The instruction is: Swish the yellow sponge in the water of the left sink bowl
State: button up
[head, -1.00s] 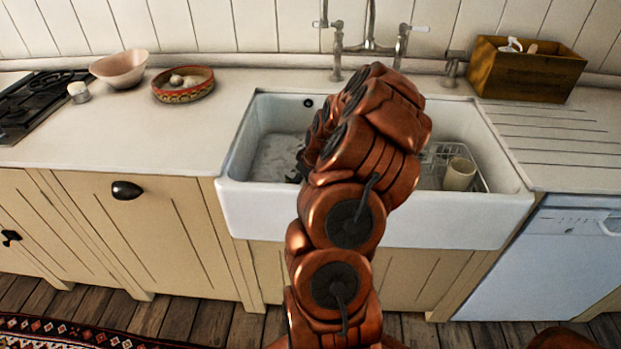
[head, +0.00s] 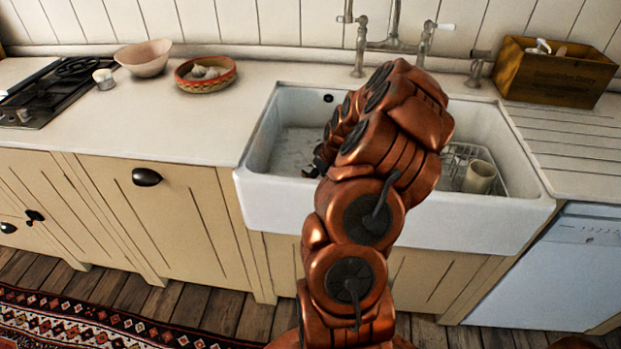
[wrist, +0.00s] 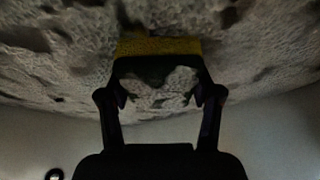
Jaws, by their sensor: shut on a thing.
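The white sink (head: 390,212) has a left bowl (head: 292,148), with a grey, mottled surface low inside it. My gripper (wrist: 158,82) is shut on the yellow sponge (wrist: 158,47), which shows as a yellow band between the fingertips in the wrist view. The rough grey surface surrounds the sponge in that view; I cannot tell how deep the sponge sits in it. In the head view my arm covers the sponge and most of the gripper; only a dark bit of the gripper shows inside the left bowl.
A cream cup (head: 479,177) stands in a wire rack (head: 457,160) on the sink's right side. A tap (head: 392,44) rises behind the sink. A wooden box (head: 556,72) is at the back right. A pink bowl (head: 144,57) and a patterned dish (head: 205,74) stand left on the counter.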

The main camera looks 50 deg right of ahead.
aim_at(304, 173)
jog(key=s+d, duration=0.1)
jog(key=s+d+b, duration=0.1)
jog(key=s+b, duration=0.1)
jog(key=s, duration=0.1)
jog(key=shift+s+d+f, duration=0.1)
jog(key=shift+d+f, duration=0.1)
jog(key=shift+d, duration=0.2)
jog(key=shift+w+a+r+b, duration=0.1)
jog(key=shift+w+a+b, duration=0.15)
jog(key=shift+w+a, duration=0.9)
jog(key=shift+w+a+b, duration=0.2)
jog(key=shift+w+a, duration=0.5)
jog(key=shift+w, duration=0.85)
jog(key=shift+w+a+r+b, duration=0.1)
jog(key=shift+w+a+b, duration=0.15)
jog(key=shift+w+a, duration=0.9)
jog(key=s+d+b, duration=0.1)
jog(key=s, duration=0.1)
jog(key=s+d+b, duration=0.1)
jog(key=d, duration=0.1)
jog(key=shift+s+d+f, duration=0.1)
jog(key=shift+s+d, duration=0.05)
jog(key=shift+s, duration=0.2)
jog(key=shift+r+p, duration=1.3)
jog(key=shift+r, duration=9.4)
